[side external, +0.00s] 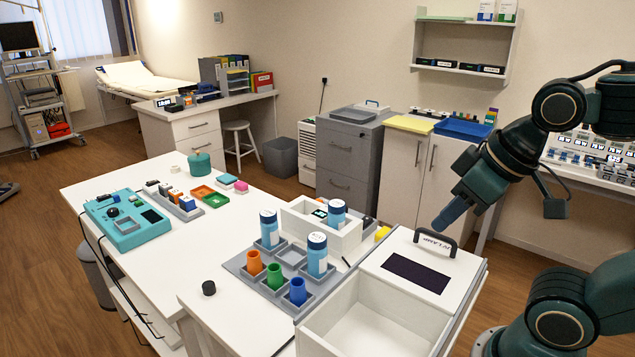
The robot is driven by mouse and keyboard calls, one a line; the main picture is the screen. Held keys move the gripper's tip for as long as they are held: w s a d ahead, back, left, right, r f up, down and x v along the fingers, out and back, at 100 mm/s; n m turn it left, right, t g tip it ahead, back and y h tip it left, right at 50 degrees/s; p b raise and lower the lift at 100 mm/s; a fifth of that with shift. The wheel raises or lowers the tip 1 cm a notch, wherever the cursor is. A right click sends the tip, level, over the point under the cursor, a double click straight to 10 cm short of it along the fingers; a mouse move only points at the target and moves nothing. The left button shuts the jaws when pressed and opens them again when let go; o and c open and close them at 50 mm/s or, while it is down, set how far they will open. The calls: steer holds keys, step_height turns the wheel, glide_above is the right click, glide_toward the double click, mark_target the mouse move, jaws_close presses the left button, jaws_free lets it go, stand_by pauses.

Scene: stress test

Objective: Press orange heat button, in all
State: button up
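A teal device (127,220) with a dark knob, several small buttons and a dark screen sits on the left part of the white table. Its button colours and labels are too small to read, and I cannot pick out the orange heat button with certainty. A small orange piece (174,194) shows in the grey rack just behind the device. My gripper (447,218) points down and left above the handle of the UV lamp box, far to the right of the teal device. Its blue fingers overlap in this view, so their opening is hidden. I see nothing clearly held.
The UV lamp box (458,268) with its black handle (437,238) stands below my gripper. A grey rack (252,282) holds blue-capped bottles and coloured cups. An open white bin (362,330) is in front. The table between rack and device is mostly clear.

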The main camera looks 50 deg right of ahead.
jaws_close()
stand_by(1.4)
